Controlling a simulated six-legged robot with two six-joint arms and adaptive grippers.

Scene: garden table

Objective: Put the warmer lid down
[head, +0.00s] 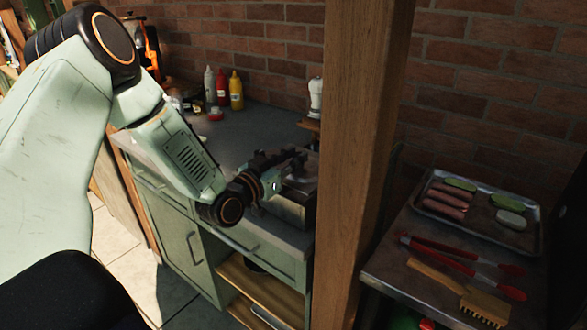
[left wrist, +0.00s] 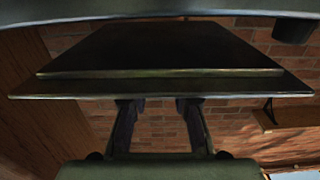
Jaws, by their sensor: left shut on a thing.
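The warmer (head: 290,208) is a metal box on the grey counter, just left of the wooden post in the head view. My left gripper (head: 293,162) is over its top, shut on the warmer lid (head: 304,178). In the left wrist view the lid (left wrist: 160,50) is a wide dark metal plate with a pale edge, across the fingertips of my left gripper (left wrist: 158,104). The fingers hide the handle. I cannot tell whether the lid touches the warmer. My right gripper is not in view.
The wooden post (head: 362,150) stands close right of the warmer. Red and yellow bottles (head: 236,92) and a white one stand at the back of the counter (head: 255,130), which has bare room left of the warmer. The right table holds a food tray (head: 430,212), red tongs (head: 455,258) and a brush (head: 485,305).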

